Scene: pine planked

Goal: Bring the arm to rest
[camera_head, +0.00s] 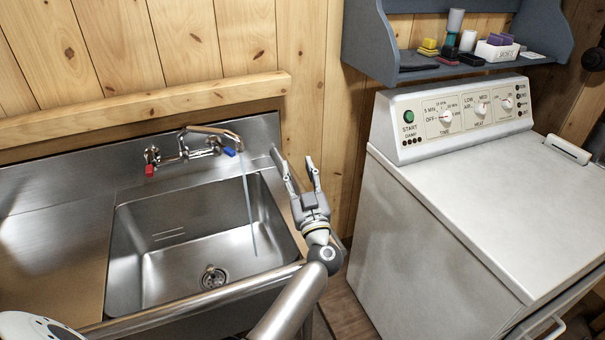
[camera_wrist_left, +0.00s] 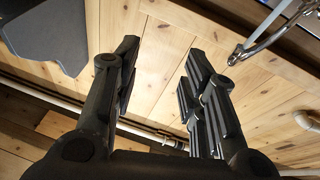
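My left gripper (camera_head: 302,182) is raised in front of the pine wall, by the right edge of the sink. Its two fingers are spread apart with nothing between them. In the left wrist view the open fingers (camera_wrist_left: 158,95) point toward the pine planks, and the gap between them is empty. My right gripper does not show in either view.
The steel sink (camera_head: 118,225) has a faucet (camera_head: 185,146) with a thin stream of water falling into the basin. A white dryer (camera_head: 400,215) stands to the right. A blue-grey shelf (camera_head: 368,45) holding small items hangs above it. A narrow gap separates sink and dryer.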

